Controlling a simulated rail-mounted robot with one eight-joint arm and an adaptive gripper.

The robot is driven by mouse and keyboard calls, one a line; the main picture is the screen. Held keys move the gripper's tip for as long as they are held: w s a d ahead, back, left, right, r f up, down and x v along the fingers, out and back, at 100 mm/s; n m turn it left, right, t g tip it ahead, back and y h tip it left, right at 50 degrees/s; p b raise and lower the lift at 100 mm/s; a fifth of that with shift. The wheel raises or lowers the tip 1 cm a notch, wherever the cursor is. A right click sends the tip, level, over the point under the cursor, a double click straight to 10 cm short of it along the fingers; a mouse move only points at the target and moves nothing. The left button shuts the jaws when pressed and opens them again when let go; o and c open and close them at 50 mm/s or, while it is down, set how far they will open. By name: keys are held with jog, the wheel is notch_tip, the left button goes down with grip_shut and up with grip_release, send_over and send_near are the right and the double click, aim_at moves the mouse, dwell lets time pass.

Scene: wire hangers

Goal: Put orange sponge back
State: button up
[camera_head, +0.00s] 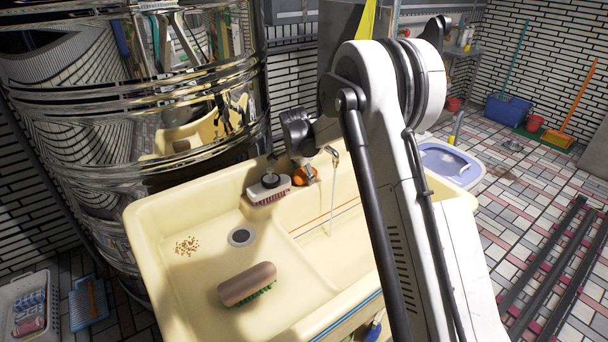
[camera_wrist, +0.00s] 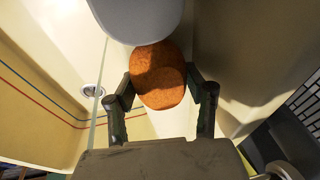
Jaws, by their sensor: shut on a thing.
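The orange sponge (camera_head: 305,175) is at the far rim of the cream sink (camera_head: 150,235), partly hidden by my gripper (camera_head: 303,162) in the head view. In the wrist view the sponge (camera_wrist: 158,72) sits between the two fingers of my gripper (camera_wrist: 160,88), one finger on each side, and they are shut on it. Whether the sponge touches the rim beneath it cannot be told. A smooth grey rounded shape (camera_wrist: 138,18) lies just beyond the sponge in the wrist view.
A white brush with pink bristles (camera_head: 268,188) lies on the rim left of the sponge. A tap (camera_head: 334,156) with running water is close on the right. A brown brush with green bristles (camera_head: 247,284) lies in the sink near the drain (camera_head: 241,236). A large shiny drum (camera_head: 150,130) stands left.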

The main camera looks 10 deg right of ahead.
jog(key=shift+f, duration=0.2)
jog(key=o, duration=1.1)
jog(key=shift+r, duration=0.1)
jog(key=p+v, duration=0.1)
jog(key=v, duration=1.1)
jog(key=s+d+r+n+t, duration=0.1)
jog(key=s+r+n, duration=0.2)
jog(key=s+r, duration=0.75)
jog(key=s+r+n+t+y, duration=0.1)
jog(key=s+r+n, duration=0.3)
jog(key=s, duration=0.9)
jog(key=s+f+n+t, duration=0.1)
jog(key=s+f+n, duration=0.1)
jog(key=s, duration=0.8)
jog(key=s+f+n+t+y, duration=0.1)
jog(key=s+n, duration=0.3)
jog(key=s, duration=0.7)
jog(key=shift+s+d+f+n, duration=0.15)
jog(key=shift+d+f+n, duration=0.25)
jog(key=shift+f, duration=0.45)
